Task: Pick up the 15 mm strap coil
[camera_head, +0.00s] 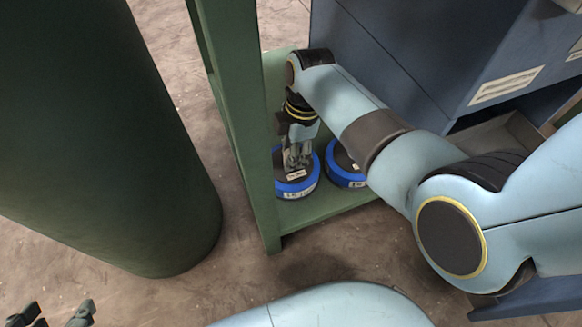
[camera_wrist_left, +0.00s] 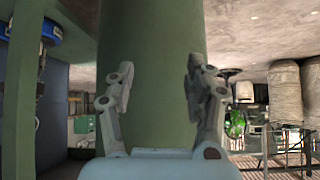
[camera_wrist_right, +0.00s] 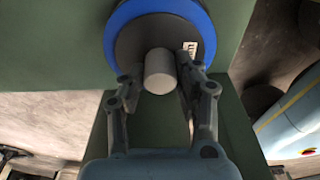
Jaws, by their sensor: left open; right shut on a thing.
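The strap coil whose label reads 15 (camera_head: 312,181) has a blue outer band and a dark top. It lies flat on a green shelf (camera_head: 334,205) in the head view. My right gripper (camera_head: 297,166) points down at it and is shut on its grey central knob (camera_wrist_right: 159,72). In the right wrist view the coil (camera_wrist_right: 130,44) fills the top middle, with a fingertip on each side of the knob. A second blue coil (camera_head: 344,178) sits beside it, partly hidden by my right arm. My left gripper (camera_head: 50,314) is open and empty at the lower left.
A green shelf post (camera_head: 252,130) stands just left of the coils. A large dark green cylinder (camera_head: 100,150) stands further left. A blue cabinet (camera_head: 400,60) rises behind my right arm. Bare floor (camera_head: 225,265) lies in front of the shelf.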

